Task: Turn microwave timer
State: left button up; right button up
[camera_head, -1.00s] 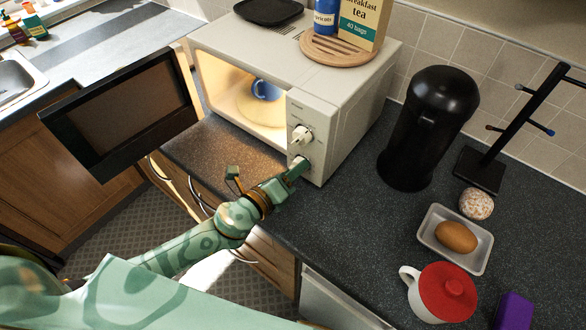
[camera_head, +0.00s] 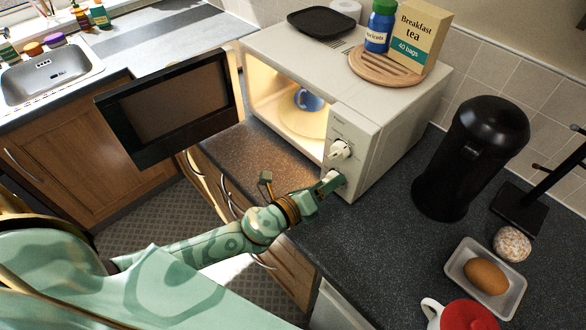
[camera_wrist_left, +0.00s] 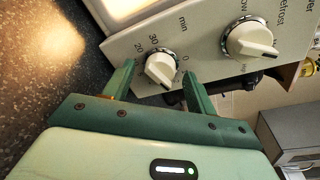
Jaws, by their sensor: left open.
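The white microwave (camera_head: 390,115) stands on the dark counter with its door (camera_head: 175,108) swung open to the left. Its lit inside holds a blue mug (camera_head: 308,99). On the control panel are an upper knob (camera_head: 340,150) and a lower timer knob, mostly hidden by my gripper in the head view. The left wrist view shows the timer knob (camera_wrist_left: 161,68), marked in minutes, and the upper knob (camera_wrist_left: 250,40). My left gripper (camera_head: 328,182) is open, with one finger on each side of the timer knob; I cannot tell whether they touch it. My right gripper is not in view.
A tea box (camera_head: 416,38), a blue jar (camera_head: 380,25) and a black tray (camera_head: 321,22) sit on top of the microwave. A black bin-shaped canister (camera_head: 470,155) stands to its right. A tray with a brown potato-like item (camera_head: 486,276) lies at the right.

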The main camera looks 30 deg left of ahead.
pick_arm(q)
jog(key=v, duration=0.2)
jog(key=b+v, duration=0.1)
jog(key=v, duration=0.4)
jog(key=shift+s+a+f, duration=0.15)
jog(key=shift+s+f, duration=0.1)
jog(key=shift+s, duration=0.1)
jog(key=b+v, duration=0.4)
jog(key=v, duration=0.4)
jog(key=shift+r, duration=0.35)
jog(key=shift+s+a, duration=0.1)
